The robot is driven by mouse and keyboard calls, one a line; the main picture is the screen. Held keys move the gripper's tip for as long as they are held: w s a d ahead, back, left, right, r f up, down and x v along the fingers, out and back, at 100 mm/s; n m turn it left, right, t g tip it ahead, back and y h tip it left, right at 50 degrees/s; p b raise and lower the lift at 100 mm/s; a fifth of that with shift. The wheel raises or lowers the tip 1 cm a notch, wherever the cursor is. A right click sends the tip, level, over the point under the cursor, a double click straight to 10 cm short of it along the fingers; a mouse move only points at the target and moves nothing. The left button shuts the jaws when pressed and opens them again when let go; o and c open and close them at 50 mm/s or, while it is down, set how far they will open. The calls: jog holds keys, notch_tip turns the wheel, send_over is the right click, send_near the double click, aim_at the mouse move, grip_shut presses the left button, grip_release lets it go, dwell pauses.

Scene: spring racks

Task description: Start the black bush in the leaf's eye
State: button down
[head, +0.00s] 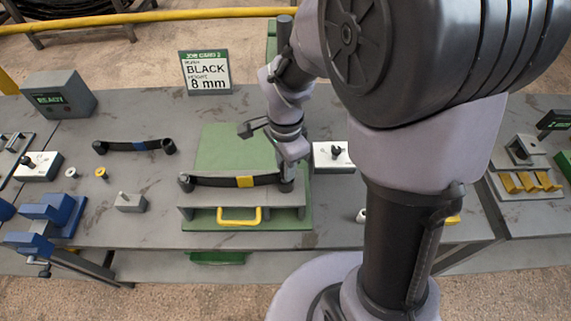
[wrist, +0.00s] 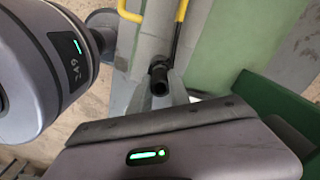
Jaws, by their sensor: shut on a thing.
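The leaf (head: 215,181) is a dark bar with a yellow band (head: 245,182), lying across a grey fixture on a green base. Its left eye (head: 186,182) is in plain view. Its right eye (head: 287,186) is directly under my gripper (head: 288,168), which points down. In the wrist view my gripper (wrist: 166,98) is closed at a dark hollow cylinder (wrist: 160,80), which looks like the black bush, at the end of the leaf. Bush and eye look alike in colour here. I cannot tell whether the bush is inside the eye or just above it.
The fixture has a yellow handle (head: 239,214). A job card (head: 206,72) reads black, 8 mm. A leaf with a blue band (head: 139,146) lies at left. A white block (head: 325,163) stands right of my gripper, and a blue vice (head: 50,215) at far left.

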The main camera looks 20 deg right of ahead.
jog(key=shift+f+b, duration=0.95)
jog(key=shift+b, duration=0.1)
jog(key=c, duration=0.7)
grip_release()
jog(key=shift+o, duration=0.2)
jog(key=shift+r, duration=0.1)
notch_tip(320, 180, up, 7)
jog(key=p, duration=0.5)
dwell(0.3)
jog(key=s+a+r+n+t+y+b, duration=0.1)
jog(key=s+a+n+t+b, duration=0.1)
jog(key=s+n+b, duration=0.3)
jog(key=s+a+r+n+t+y+b, duration=0.1)
jog(key=s+r+n+t+b, duration=0.1)
jog(key=s+n+b, duration=0.4)
jog(key=shift+s+a+t, duration=0.4)
jog(key=shift+s+t, duration=0.5)
jog(key=shift+s, duration=0.05)
